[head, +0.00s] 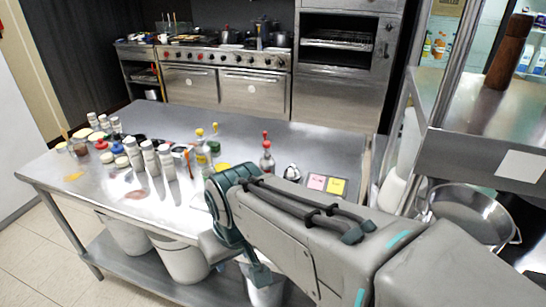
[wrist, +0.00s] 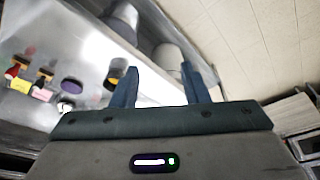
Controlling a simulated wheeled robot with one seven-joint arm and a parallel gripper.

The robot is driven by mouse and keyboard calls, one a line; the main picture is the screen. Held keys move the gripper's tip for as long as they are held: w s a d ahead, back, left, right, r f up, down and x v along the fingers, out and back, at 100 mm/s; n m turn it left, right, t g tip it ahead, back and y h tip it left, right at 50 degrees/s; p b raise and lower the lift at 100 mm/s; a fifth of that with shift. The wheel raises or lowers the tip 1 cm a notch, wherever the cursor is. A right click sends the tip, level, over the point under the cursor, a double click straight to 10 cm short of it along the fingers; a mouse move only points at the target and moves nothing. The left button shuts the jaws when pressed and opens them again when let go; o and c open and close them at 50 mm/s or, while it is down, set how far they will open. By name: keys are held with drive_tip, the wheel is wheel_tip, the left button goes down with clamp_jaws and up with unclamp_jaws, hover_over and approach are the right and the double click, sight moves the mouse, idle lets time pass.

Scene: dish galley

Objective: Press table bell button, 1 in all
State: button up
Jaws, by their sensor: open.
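A small silvery domed bell (head: 292,172) stands on the steel table (head: 320,140), left of a pink note and a yellow note. A small shiny round thing, probably the bell, shows at the left of the wrist view (wrist: 65,105). My gripper (wrist: 160,82) is open and empty in the wrist view, its two dark blue fingers wide apart. The fingers point past the table edge toward the floor and bins, away from the shiny thing. In the head view my arm crosses the front of the table, and the fingers cannot be made out there.
A red-capped bottle (head: 267,155) stands just left of the bell. Several shakers (head: 150,158) and bottles crowd the table's left half. White bins (head: 183,262) stand below. A steel shelf (head: 480,155) and a metal bowl (head: 470,212) are at the right.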

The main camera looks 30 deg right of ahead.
clamp_jaws()
idle(1.4)
